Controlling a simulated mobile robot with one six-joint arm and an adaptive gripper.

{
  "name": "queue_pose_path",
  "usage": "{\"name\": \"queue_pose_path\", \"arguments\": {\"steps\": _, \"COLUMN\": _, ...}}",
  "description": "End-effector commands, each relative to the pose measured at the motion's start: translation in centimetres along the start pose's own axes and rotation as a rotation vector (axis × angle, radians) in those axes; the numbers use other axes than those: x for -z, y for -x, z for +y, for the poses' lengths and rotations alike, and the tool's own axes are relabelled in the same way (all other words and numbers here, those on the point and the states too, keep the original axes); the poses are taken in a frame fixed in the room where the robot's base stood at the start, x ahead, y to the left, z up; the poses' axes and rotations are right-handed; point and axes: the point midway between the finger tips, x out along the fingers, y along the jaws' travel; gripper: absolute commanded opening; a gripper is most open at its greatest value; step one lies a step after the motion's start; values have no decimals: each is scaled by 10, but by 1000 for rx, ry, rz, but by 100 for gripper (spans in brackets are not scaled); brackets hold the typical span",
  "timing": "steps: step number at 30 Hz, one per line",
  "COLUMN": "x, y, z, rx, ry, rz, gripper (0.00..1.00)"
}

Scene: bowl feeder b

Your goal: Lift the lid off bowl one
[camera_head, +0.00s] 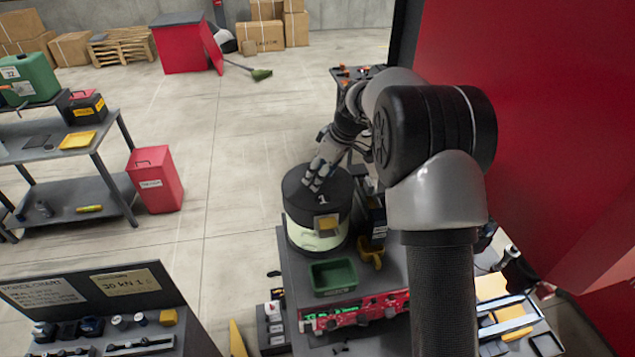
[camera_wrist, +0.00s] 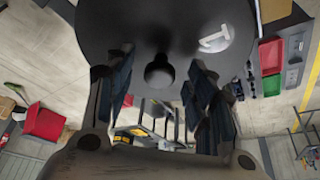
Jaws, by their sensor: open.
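Bowl one (camera_head: 318,237) stands on the grey bench, pale-sided with a yellow tag. Its round dark lid (camera_head: 303,191) is on top, marked with a white 1. In the wrist view the lid (camera_wrist: 125,22) fills the upper middle, with a round black knob (camera_wrist: 159,73) near its lower edge. My gripper (camera_head: 312,183) is over the lid in the head view. In the wrist view my gripper (camera_wrist: 158,78) is open, one finger on each side of the knob. Whether the fingers touch the knob is not clear.
A green bin (camera_head: 334,277) sits on the bench in front of the bowl, and a yellow item (camera_head: 371,252) lies to its right. A red panel (camera_head: 545,90) stands close on the right. Open floor lies to the left of the bench.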

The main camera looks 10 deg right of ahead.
Motion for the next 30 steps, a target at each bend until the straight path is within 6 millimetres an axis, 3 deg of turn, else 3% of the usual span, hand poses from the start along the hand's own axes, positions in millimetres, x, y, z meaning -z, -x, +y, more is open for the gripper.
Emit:
{"name": "queue_pose_path", "arguments": {"steps": 10, "x": 0, "y": -8, "z": 0, "rx": 0, "ry": 0, "rz": 0, "gripper": 49}}
{"name": "queue_pose_path", "arguments": {"steps": 30, "x": 0, "y": -8, "z": 0, "rx": -1, "ry": -1, "rz": 0, "gripper": 4}}
